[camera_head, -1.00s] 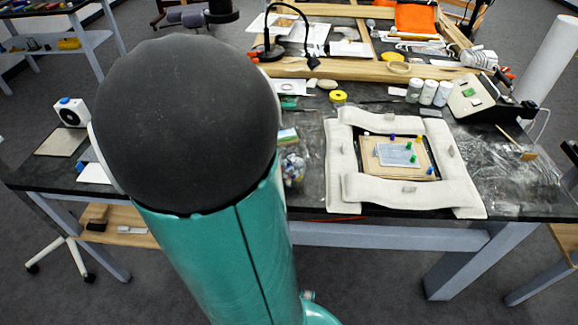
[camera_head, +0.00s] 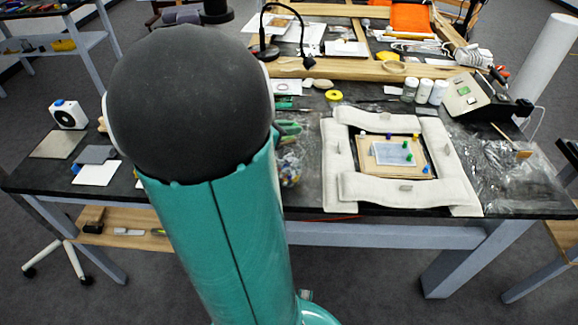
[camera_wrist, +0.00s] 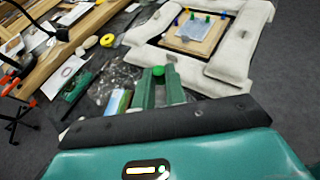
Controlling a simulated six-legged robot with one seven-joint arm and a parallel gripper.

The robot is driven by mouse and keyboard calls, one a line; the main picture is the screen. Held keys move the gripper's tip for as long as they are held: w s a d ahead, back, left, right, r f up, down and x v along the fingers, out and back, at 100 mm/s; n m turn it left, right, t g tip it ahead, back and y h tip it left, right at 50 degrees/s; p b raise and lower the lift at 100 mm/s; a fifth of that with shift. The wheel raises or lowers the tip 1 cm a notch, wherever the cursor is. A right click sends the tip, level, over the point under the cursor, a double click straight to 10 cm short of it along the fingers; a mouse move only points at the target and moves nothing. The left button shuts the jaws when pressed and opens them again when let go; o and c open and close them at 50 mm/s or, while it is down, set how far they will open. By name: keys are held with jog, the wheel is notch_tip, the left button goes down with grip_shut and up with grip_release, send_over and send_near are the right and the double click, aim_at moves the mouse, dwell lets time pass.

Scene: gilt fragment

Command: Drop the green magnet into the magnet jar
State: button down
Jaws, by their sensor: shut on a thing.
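My gripper (camera_wrist: 161,88) is shut on a green magnet (camera_wrist: 158,71), whose round top shows between the green fingertips in the wrist view. In the head view, part of my gripper (camera_head: 290,129) shows just right of my arm, above the near table edge. The magnet jar (camera_head: 290,168), clear with multicoloured magnets inside, stands by the near edge, partly behind my arm. The gripper appears just beyond it in that picture; its height above the table is unclear. I cannot make out the jar in the wrist view. Other green magnets (camera_head: 409,157) stand on the framed board.
White padded weights (camera_head: 338,150) surround the board (camera_head: 380,158) right of the jar. White bottles (camera_head: 424,92), yellow tape (camera_head: 334,95) and a lamp (camera_head: 264,50) stand farther back. A small packet (camera_wrist: 117,101) lies left of the fingers in the wrist view.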

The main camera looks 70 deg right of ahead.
jog(key=shift+f, duration=0.45)
jog(key=c, duration=1.4)
grip_release()
jog(key=shift+o, duration=0.2)
jog(key=v, duration=1.4)
